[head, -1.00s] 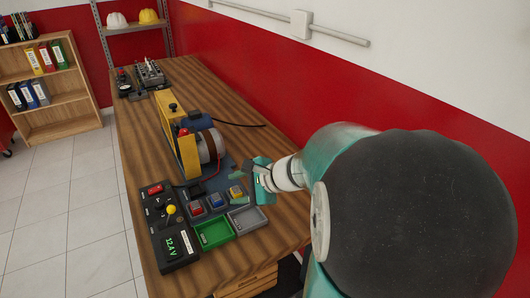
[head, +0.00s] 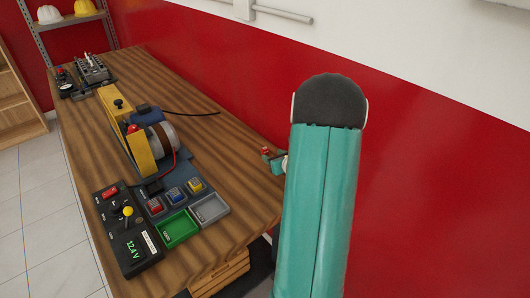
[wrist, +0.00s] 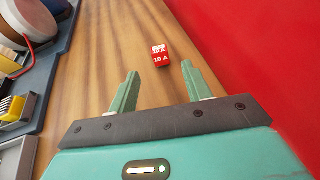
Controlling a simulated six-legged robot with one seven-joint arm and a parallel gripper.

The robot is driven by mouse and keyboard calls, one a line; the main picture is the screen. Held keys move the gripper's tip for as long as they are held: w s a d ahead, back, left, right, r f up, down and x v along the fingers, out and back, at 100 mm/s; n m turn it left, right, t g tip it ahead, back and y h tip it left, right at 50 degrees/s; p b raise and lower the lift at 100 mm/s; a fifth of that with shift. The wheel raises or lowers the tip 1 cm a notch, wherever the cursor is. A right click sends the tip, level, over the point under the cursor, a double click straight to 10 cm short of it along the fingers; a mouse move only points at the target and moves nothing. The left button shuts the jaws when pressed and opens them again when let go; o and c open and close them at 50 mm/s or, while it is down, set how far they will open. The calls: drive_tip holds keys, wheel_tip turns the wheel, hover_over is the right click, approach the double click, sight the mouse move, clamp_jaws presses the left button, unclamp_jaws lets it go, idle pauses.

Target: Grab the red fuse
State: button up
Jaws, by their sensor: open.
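A red fuse (wrist: 160,54) marked 10 A lies on the wooden bench in the wrist view. It is just beyond my fingertips and roughly in line with the gap between them. My gripper (wrist: 160,72) is open, with nothing between the two green fingers. In the head view my gripper (head: 273,160) is small and partly hidden behind my arm, over the bench's wall side. A small red spot beside it looks like the fuse, but it is too small to be sure.
Red, blue and yellow blocks (head: 175,194) sit in a row beside a green tray (head: 178,229) and a grey tray (head: 209,210). A black meter box (head: 125,228) and a yellow-framed motor trainer (head: 140,150) stand further left. The red wall (wrist: 245,55) is close on the right.

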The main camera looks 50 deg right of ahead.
sight(266, 152)
drive_tip(key=shift+x, duration=3.15)
drive_tip(key=shift+f, duration=0.15)
drive_tip(key=c, duration=1.1)
